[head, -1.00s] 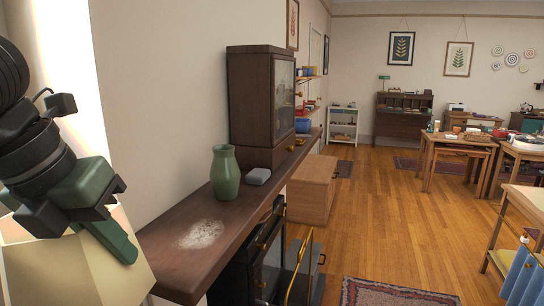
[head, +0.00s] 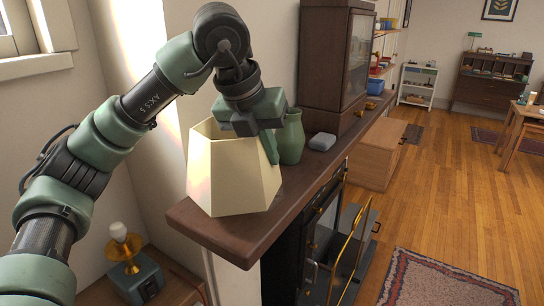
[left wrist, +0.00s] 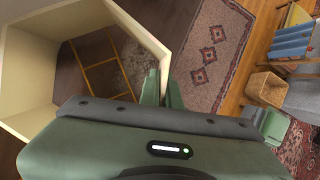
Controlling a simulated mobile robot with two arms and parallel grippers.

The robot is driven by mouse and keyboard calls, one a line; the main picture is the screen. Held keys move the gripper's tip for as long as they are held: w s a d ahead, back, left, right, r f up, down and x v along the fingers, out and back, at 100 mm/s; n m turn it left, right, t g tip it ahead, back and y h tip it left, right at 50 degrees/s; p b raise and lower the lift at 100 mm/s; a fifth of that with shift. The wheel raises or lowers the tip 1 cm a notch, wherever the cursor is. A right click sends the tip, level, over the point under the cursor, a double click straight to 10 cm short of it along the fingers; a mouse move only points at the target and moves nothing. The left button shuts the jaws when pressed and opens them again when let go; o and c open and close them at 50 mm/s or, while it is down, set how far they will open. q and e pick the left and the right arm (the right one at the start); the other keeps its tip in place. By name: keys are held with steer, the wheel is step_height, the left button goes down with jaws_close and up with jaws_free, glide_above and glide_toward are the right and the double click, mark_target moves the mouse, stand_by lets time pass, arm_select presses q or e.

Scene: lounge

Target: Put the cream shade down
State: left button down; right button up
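The cream shade (head: 230,178), a faceted, flared piece with an open top, is at the near end of the dark wooden mantel shelf (head: 225,237). My left gripper (head: 268,148) points down at its upper rim, on the right side. In the left wrist view the shade's wall (left wrist: 140,25) runs between the two fingers (left wrist: 163,92), which are closed on it. Through the shade I see brass-coloured bars and the dark shelf top with its pale patch. I cannot tell whether the lower rim touches the shelf. My right gripper is out of view.
A green vase (head: 291,138) stands close behind the shade, near my gripper. A grey rounded box (head: 322,142) and a dark cabinet (head: 335,60) are farther along the shelf. A brass lamp with a bare bulb (head: 119,232) stands low at left. A fireplace (head: 320,235) is below the shelf.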

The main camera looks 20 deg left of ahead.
mark_target(271, 168)
arm_select(q)
steer(key=shift+w+d, duration=0.15)
steer(key=shift+w, duration=0.35)
step_height(271, 168, down, 4)
steer(key=shift+r+p, duration=0.25)
steer(key=shift+p, duration=0.3)
steer(key=shift+f, duration=0.15)
steer(key=c, duration=1.6)
jaws_free()
steer(key=shift+c, duration=0.2)
steer(key=shift+r, duration=0.3)
steer(key=v, duration=1.2)
steer(key=shift+s+b, duration=0.15)
steer(key=shift+b, duration=0.3)
steer(key=shift+f, duration=0.15)
